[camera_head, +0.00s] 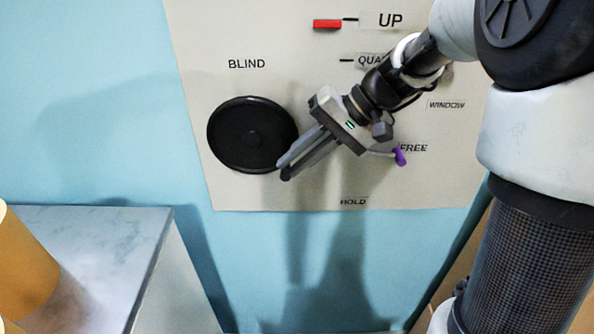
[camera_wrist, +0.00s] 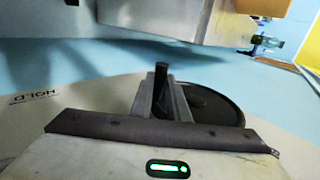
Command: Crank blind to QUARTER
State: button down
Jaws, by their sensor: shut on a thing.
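The black round crank disc (camera_head: 240,135) is on the pale panel under the word BLIND. It also shows in the wrist view (camera_wrist: 215,108). My gripper (camera_head: 284,170) reaches in from the right to the disc's lower right edge. In the wrist view, my gripper (camera_wrist: 165,98) is shut on the dark crank handle (camera_wrist: 161,76), which stands up between the fingers. The red marker (camera_head: 327,24) is level with the UP tick, above the QUARTER label (camera_head: 370,60), which my arm partly covers. A purple-tipped lever (camera_head: 400,157) is by the FREE label, above HOLD (camera_head: 353,201).
A marble-topped cabinet (camera_head: 110,235) stands at lower left, with a brown roll (camera_head: 22,265) on it. The WINDOW label (camera_head: 447,105) is right of my wrist. The blue wall left of the panel is bare. My arm hides the panel's upper right.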

aim_at(285, 177)
jog(key=f+y+b, duration=0.1)
jog(key=b, duration=0.1)
jog(key=a+f+y+b, duration=0.1)
jog(key=y+b, duration=0.1)
jog(key=f+y+b, duration=0.1)
jog(key=f+b, duration=0.1)
jog(key=shift+a+y+b, duration=0.25)
jog(key=shift+y+b, duration=0.05)
jog(key=shift+b, duration=0.05)
jog(key=shift+a+y+b, duration=0.3)
jog(key=shift+y+b, duration=0.2)
jog(key=shift+b, duration=0.2)
jog(key=c, duration=1.8)
grip_release()
jog(key=shift+a, duration=0.1)
jog(key=shift+o, duration=0.4)
jog(key=p+v, duration=0.1)
jog(key=v, duration=0.6)
jog(key=shift+d, duration=0.3)
